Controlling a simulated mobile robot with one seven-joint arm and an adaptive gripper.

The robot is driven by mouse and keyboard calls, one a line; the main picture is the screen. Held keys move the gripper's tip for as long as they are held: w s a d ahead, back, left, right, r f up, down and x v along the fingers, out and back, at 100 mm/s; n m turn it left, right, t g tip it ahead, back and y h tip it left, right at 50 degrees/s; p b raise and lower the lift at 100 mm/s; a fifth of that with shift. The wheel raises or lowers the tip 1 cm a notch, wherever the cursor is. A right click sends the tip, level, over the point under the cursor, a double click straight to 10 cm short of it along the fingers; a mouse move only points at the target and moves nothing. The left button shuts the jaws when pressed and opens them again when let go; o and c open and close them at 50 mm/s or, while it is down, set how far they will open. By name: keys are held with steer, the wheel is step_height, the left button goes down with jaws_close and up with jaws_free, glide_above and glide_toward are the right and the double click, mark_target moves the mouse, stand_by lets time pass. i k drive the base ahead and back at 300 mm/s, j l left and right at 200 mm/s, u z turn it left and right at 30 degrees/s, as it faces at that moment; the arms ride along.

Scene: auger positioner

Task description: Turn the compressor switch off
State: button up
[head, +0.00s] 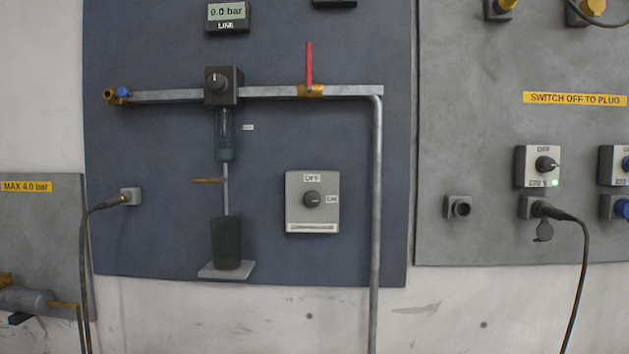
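A grey switch box (297,219) with a dark round knob (312,200) is mounted on the blue-grey panel, right of centre and below the pipe. It has a small label at the top that seems to read OFF and another label to the right of the knob. The knob's mark seems to point right, but it is too small to be sure. The strip of text along the box's lower edge is too small to read, so I cannot confirm that this is the compressor switch. My gripper is not in view.
A red-handled valve (309,65) and a vertical pipe (376,220) are near the box. A regulator (222,86) and a gauge reading 0.0 bar (228,13) are to the left. A 230 V switch (537,166) with a lit green lamp is on the right panel, above a plugged cable (580,270).

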mark_target(312, 199)
steer(key=i+l+u, duration=0.2)
steer(key=l, duration=0.15)
steer(key=i+l+u, duration=0.2)
steer(key=l, duration=0.15)
steer(key=l+u, duration=0.2)
steer(key=l, duration=0.2)
